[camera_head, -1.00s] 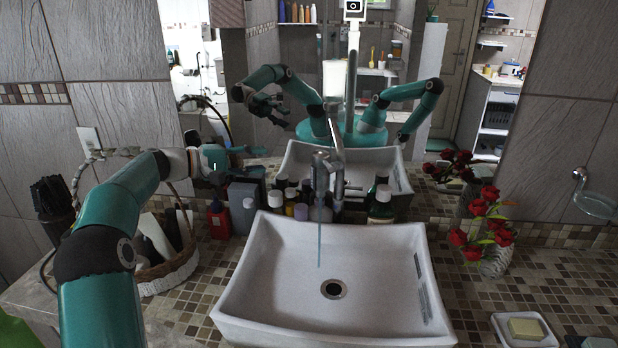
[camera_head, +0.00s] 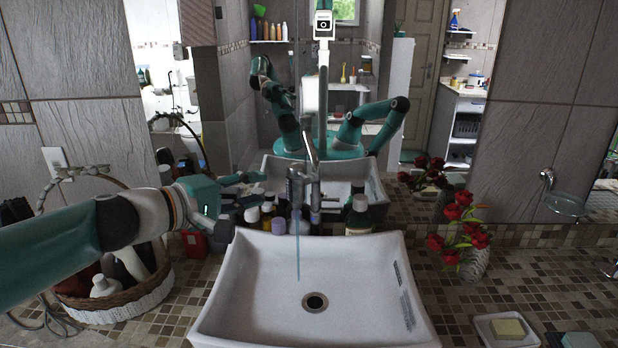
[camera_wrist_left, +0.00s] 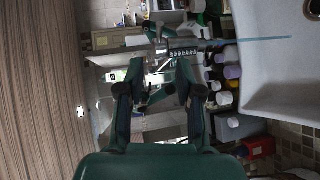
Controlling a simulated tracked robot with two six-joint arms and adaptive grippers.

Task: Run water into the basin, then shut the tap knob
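The white basin (camera_head: 350,262) stands on the tiled counter, with a dark round drain in its floor. The grey metal tap (camera_head: 306,178) stands at its back edge. A thin blue stream of water (camera_head: 298,250) falls from the tap into the basin; the stream also shows in the left wrist view (camera_wrist_left: 265,41). I cannot clearly make out the tap knob. My left gripper (camera_head: 245,190) is left of the tap, above the bottles. In the left wrist view its fingers (camera_wrist_left: 160,92) are apart with nothing between them. My right gripper is not directly in view.
Several bottles (camera_head: 358,216) crowd the basin's back edge beside the tap. A wicker basket (camera_head: 125,302) stands at the left. A vase with red flowers (camera_head: 474,264) and a soap dish (camera_head: 508,338) are at the right. A large mirror behind reflects my body.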

